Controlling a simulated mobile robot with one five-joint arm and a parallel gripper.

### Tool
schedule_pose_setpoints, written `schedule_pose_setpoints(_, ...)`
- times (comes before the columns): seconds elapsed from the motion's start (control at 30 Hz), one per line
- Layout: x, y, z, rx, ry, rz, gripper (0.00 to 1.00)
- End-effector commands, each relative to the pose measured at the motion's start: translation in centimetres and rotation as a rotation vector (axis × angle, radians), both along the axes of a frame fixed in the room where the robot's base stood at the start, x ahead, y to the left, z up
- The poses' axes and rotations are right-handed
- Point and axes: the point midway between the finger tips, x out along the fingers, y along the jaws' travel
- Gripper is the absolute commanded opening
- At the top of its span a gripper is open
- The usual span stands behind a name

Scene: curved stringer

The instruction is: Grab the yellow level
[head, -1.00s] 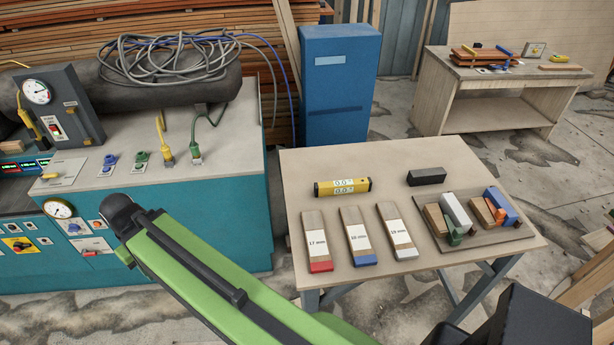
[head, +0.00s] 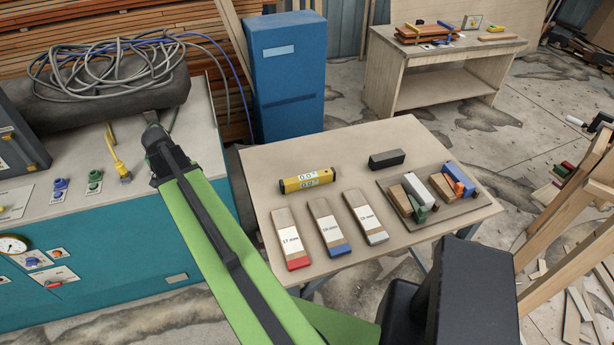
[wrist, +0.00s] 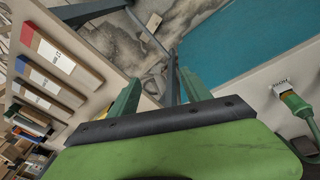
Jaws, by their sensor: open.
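The yellow level (head: 308,179) lies on the light table (head: 262,190) in the head view, near its left-back part.
Three labelled blocks with red (head: 298,263), blue (head: 340,249) and grey (head: 377,238) ends lie in front of the level. The teal cabinet (head: 120,265) stands left of the table.

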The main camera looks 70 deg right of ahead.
Motion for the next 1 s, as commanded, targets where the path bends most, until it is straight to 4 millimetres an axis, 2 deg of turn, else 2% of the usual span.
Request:
schedule_pose_setpoints(0.03,-2.8,-5.8,1.1,-0.036,-0.007,-0.188,0.56)
schedule_pose_setpoints(0.1,-7.3,-12.2,2.0,-0.094,-0.018,-0.438,0.56)
schedule_pose_setpoints(0.2,-13.7,-18.9,2.9,-0.166,-0.031,-0.730,0.56)
schedule_pose_setpoints(0.3,-18.6,-22.8,3.5,-0.219,-0.039,-0.924,0.56)
schedule_pose_setpoints(0.43,-21.5,-24.8,3.7,-0.253,-0.046,-1.037,0.56)
schedule_pose_setpoints(0.57,-21.9,-25.0,3.6,-0.258,-0.048,-1.051,0.56)
schedule_pose_setpoints(0.67,-22.0,-25.1,2.8,-0.258,-0.047,-1.049,0.56)
schedule_pose_setpoints(1.0,-23.8,-26.6,-4.0,-0.257,-0.048,-1.047,0.56)
